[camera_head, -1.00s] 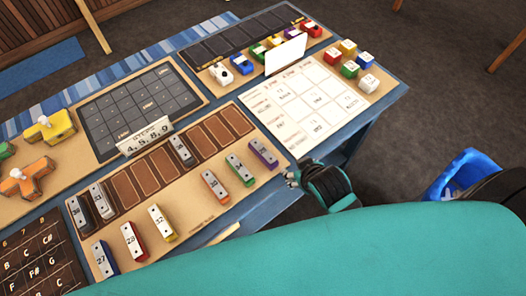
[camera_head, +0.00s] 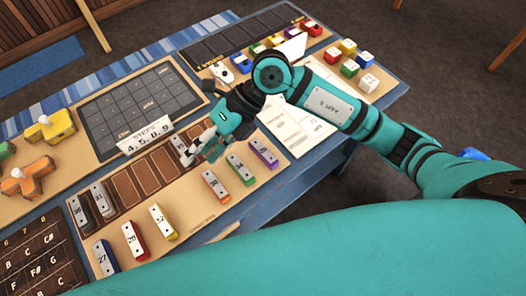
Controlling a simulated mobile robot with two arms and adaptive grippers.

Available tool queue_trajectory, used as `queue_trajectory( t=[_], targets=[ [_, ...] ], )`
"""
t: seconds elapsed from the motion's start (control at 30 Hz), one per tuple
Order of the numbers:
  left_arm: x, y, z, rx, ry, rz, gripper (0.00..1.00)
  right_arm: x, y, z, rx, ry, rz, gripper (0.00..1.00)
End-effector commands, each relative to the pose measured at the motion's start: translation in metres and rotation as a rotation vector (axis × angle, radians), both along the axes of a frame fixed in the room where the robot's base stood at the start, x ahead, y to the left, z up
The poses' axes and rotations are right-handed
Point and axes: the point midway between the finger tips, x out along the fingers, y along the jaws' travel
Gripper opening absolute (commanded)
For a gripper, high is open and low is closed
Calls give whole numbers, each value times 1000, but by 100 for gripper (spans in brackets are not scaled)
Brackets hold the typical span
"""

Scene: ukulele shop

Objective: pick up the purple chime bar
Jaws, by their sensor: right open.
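The purple chime bar (camera_head: 264,153) has a silver top plate and lies on the tan chime board, at the right end of a row beside a green bar (camera_head: 240,169) and an orange bar (camera_head: 216,186). My right gripper (camera_head: 203,150) is open and empty. It hangs over the brown slots, to the left of the purple bar and apart from it, partly hiding a grey bar (camera_head: 182,150) in a slot. My left gripper is not in view.
Blue (camera_head: 105,258), red (camera_head: 134,239) and yellow (camera_head: 163,221) bars lie at the board's front left. A white sign (camera_head: 145,139) stands behind the slots. My right arm covers part of a white chart (camera_head: 283,126). Small colored cubes (camera_head: 350,68) sit at the far right.

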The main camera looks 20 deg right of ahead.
Motion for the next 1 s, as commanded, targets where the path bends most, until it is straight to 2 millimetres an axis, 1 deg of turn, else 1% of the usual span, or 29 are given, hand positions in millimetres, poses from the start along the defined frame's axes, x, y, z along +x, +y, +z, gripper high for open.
queue_trajectory(
  t=[0.03, 0.07, 0.1, 0.2, 0.3, 0.33, 0.4, 0.47, 0.57, 0.8, 0.9, 1.0],
  targets=[
    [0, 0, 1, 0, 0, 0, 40, 14, -30, -15, -183, -46, 6, 56],
    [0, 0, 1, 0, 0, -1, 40, 21, -47, -22, -283, -64, 2, 56],
    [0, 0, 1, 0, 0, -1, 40, 29, -70, -29, -403, -85, -6, 56],
    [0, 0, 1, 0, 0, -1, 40, 46, -118, -33, -639, -116, -44, 56],
    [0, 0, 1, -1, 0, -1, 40, 56, -147, -31, -775, -131, -80, 56],
    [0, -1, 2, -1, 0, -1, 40, 57, -153, -31, -800, -132, -86, 56],
    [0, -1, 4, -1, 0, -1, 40, 59, -159, -34, -832, -133, -94, 56],
    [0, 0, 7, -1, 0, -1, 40, 59, -161, -42, -839, -130, -96, 56],
    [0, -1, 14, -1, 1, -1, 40, 57, -161, -61, -840, -127, -95, 56],
    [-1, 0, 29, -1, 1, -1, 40, 58, -160, -113, -835, -128, -94, 56],
    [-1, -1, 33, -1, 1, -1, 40, 58, -160, -131, -835, -130, -94, 56],
    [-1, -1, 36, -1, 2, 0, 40, 58, -160, -144, -833, -132, -94, 56]
  ],
)
